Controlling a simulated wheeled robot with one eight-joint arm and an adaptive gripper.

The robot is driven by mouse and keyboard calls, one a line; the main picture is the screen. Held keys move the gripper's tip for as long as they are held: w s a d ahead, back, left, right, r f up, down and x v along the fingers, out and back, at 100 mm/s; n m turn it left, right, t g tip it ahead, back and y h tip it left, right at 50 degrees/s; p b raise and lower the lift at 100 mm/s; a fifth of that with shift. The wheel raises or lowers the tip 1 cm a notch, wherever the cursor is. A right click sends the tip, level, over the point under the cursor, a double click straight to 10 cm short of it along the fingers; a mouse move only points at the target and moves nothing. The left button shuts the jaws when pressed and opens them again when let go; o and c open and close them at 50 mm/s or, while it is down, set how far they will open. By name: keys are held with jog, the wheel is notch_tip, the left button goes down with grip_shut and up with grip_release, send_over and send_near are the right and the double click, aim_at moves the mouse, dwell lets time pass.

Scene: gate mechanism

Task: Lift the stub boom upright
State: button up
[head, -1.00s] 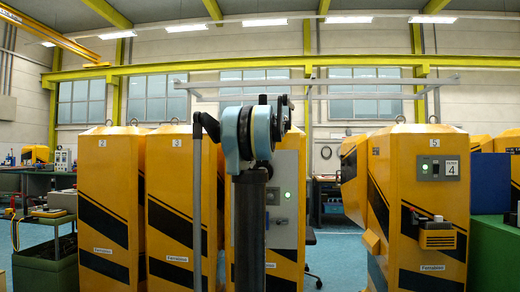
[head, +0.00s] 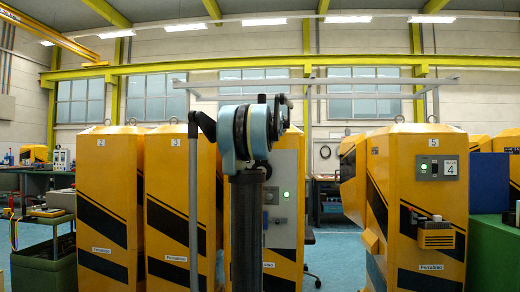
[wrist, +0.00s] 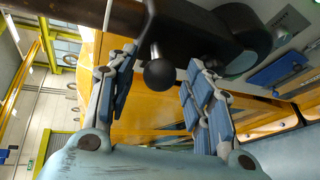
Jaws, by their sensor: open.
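In the wrist view, my gripper (wrist: 160,62) is open, with one blue-padded finger on each side. A black ball knob (wrist: 159,75) on a short stem shows between the fingers, with gaps on both sides. The stem comes from a black housing (wrist: 205,32) with a rounded end at the right. A dark bar (wrist: 85,12) runs from the housing to the upper left; it looks like the stub boom, but I cannot tell for certain. In the head view, my own arm covers the middle, and I cannot make out the gripper or the boom.
A yellow cabinet with a grey panel (head: 284,205) and a green light stands behind my arm. Yellow cabinets (head: 105,180) stand at left, and cabinet 5 (head: 418,200) at right. A green cart (head: 45,255) is at far left. Blue floor shows between cabinets.

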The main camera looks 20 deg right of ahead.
jog(key=v, duration=1.1)
jog(key=s+a+f+m+g+h, duration=0.25)
jog(key=s+f+m, duration=0.35)
jog(key=f, duration=0.4)
jog(key=s+a+f+m+g+h, duration=0.15)
jog(key=s+a+f+m, duration=0.25)
jog(key=s+f+m, duration=0.4)
jog(key=s+a+f+m+g+h, duration=0.1)
jog(key=s+a+f+m+h, duration=0.3)
jog(key=f, duration=0.7)
jog(key=s+a+f+g+y, duration=0.2)
jog(key=s+a+f, duration=0.4)
jog(key=f, duration=0.4)
jog(key=s+a+f+g+y, duration=0.3)
jog(key=s+a+f, duration=0.3)
jog(key=s+f, duration=0.3)
jog(key=s+a+f+g+y, duration=0.2)
jog(key=s+a+f+y, duration=0.2)
jog(key=s+a+f, duration=0.2)
notch_tip(320, 180, down, 5)
jog(key=shift+s+r+g, duration=0.2)
jog(key=shift+s+g, duration=0.2)
jog(key=shift+s, duration=0.65)
